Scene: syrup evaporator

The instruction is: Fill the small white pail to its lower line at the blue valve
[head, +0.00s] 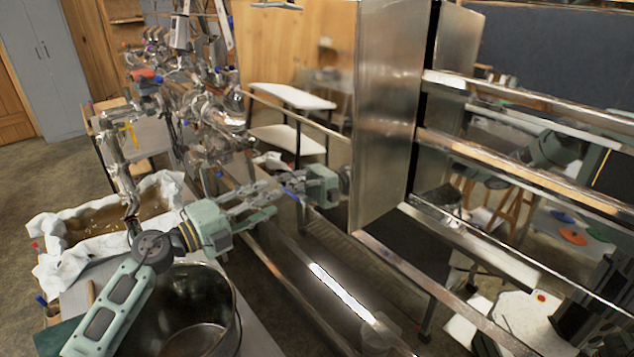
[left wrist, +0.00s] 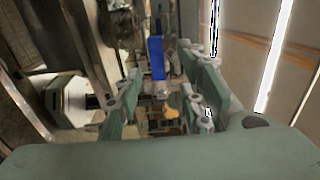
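My left gripper (head: 272,199) reaches across from the left in the head view. Its fingers are apart. A blue valve handle (head: 292,194) is just beyond the fingertips. In the left wrist view the blue handle (left wrist: 157,58) lies in line with the gap between the fingers; I cannot tell whether they touch it. A second green gripper shape in the head view faces mine beside the steel panel. I cannot tell whether it is my right gripper or a reflection, nor whether it is open. I cannot make out the small white pail for certain.
A large steel pot (head: 232,318) stands below my left arm. A cloth-lined trough (head: 62,272) of brown liquid is at the left. A tall steel panel (head: 385,100) and several shiny rails (head: 520,172) fill the right. Metal fittings (head: 210,110) crowd the area behind my gripper.

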